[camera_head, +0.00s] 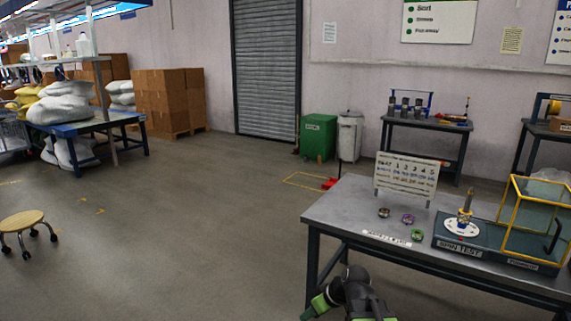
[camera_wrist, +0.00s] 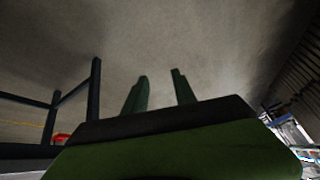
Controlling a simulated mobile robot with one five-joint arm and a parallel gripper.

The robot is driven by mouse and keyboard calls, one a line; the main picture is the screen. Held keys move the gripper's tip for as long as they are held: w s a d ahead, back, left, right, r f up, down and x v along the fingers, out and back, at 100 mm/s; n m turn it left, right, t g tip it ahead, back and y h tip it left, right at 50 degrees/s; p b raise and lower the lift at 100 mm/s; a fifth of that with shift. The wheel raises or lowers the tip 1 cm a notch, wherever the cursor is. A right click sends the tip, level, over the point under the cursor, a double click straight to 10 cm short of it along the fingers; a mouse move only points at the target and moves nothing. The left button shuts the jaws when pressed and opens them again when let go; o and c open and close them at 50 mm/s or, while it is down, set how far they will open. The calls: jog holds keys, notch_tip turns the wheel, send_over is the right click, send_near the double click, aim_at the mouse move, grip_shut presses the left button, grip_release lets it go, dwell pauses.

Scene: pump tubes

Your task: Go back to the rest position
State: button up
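My gripper (camera_wrist: 159,82) shows in the wrist view as two dark green fingers standing apart with bare floor between them. It is open and holds nothing. In the head view my arm is folded low at the bottom, in front of the grey workbench (camera_head: 341,206), and its green end points down and left; the fingertips are not clear there. The wrist view also shows dark table legs (camera_wrist: 95,90) to the left of the fingers, apart from them.
On the bench are a white chart board (camera_head: 407,174), several small coloured rings (camera_head: 408,218), a spin test base (camera_head: 452,244) and a yellow-framed clear box (camera_head: 540,215). A wheeled stool (camera_head: 22,221) stands far left. The floor (camera_head: 190,220) between is clear.

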jog(key=s+d+f+m+g+h, duration=0.3)
jog(key=s+d+m+g+h, duration=0.15)
jog(key=s+d+m, duration=0.35)
notch_tip(320, 180, up, 27)
jog(key=s+p, duration=0.1)
jog(key=p, duration=2.6)
jog(key=shift+d+t, duration=0.35)
jog(key=shift+s, duration=0.1)
